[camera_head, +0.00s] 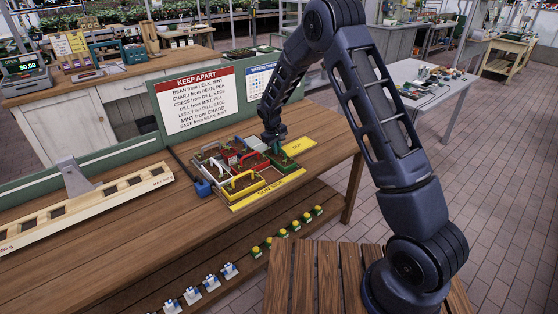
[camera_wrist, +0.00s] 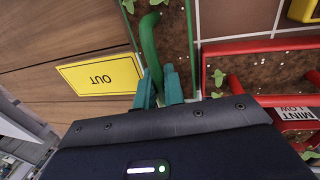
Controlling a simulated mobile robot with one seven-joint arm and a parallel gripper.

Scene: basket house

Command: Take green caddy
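The green caddy (camera_wrist: 173,30) is a soil-filled box with seedlings and an arched green handle (camera_wrist: 149,45). In the head view the green caddy (camera_head: 281,160) is at the right back of the caddy group on the wooden bench, partly hidden by my gripper (camera_head: 273,141). In the wrist view my gripper (camera_wrist: 161,86) has its teal fingers close together on either side of the green handle, with no clear gap beside it. The caddy shows no clear lift off the bench.
A red caddy (camera_wrist: 258,47) stands close beside the green one. A yellow caddy (camera_head: 244,183) is nearer the front. A yellow OUT plate (camera_head: 299,147) lies to the right. The KEEP APART sign (camera_head: 197,100) stands behind. The bench's right end is bare.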

